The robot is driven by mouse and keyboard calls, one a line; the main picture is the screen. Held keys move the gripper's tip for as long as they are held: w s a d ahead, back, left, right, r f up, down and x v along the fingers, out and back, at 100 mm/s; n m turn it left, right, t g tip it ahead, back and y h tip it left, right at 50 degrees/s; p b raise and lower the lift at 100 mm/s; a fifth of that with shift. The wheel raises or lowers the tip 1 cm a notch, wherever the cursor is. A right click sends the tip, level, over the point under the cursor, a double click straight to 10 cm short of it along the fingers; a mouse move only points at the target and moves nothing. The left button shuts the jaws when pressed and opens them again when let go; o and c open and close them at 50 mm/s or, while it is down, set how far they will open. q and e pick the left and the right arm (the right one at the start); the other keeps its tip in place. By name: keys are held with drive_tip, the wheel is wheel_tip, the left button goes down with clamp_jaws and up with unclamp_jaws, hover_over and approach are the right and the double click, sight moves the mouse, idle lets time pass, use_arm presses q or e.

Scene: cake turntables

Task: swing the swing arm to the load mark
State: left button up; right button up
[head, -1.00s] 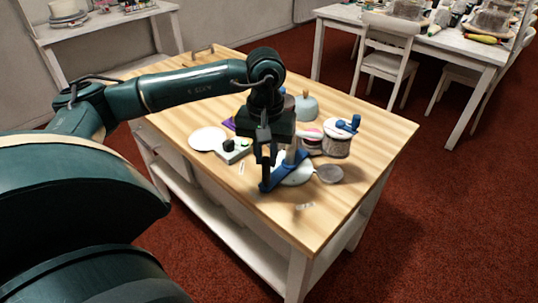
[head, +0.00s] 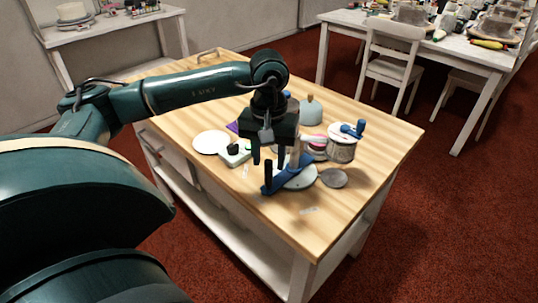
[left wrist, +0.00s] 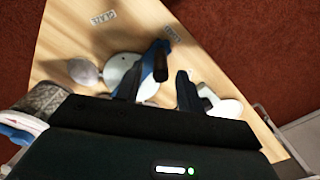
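The blue swing arm (head: 286,177) lies across a white round turntable (head: 301,180) near the table's front. Its outer end carries an upright dark handle (head: 268,174), which also shows in the left wrist view (left wrist: 160,65). A grey post stands at its inner end. My left gripper (head: 269,160) is open just above the handle, its fingers apart and pointing down. In the left wrist view the fingers (left wrist: 157,92) are spread with nothing clamped between them. Two small labels lie on the table: one reads GLAZE (left wrist: 103,17); the other (left wrist: 172,33), unreadable, is near the arm's outer end. My right gripper is not in view.
A grey round disc (head: 334,178) is right of the turntable. Tubs (head: 342,149) and a domed pale-blue item (head: 311,112) stand behind. The table's front right is clear.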

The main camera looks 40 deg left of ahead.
use_arm(q)
drive_tip(key=shift+r+p, duration=2.05)
drive_tip(key=shift+r, duration=1.4)
drive_tip(key=shift+f, duration=0.1)
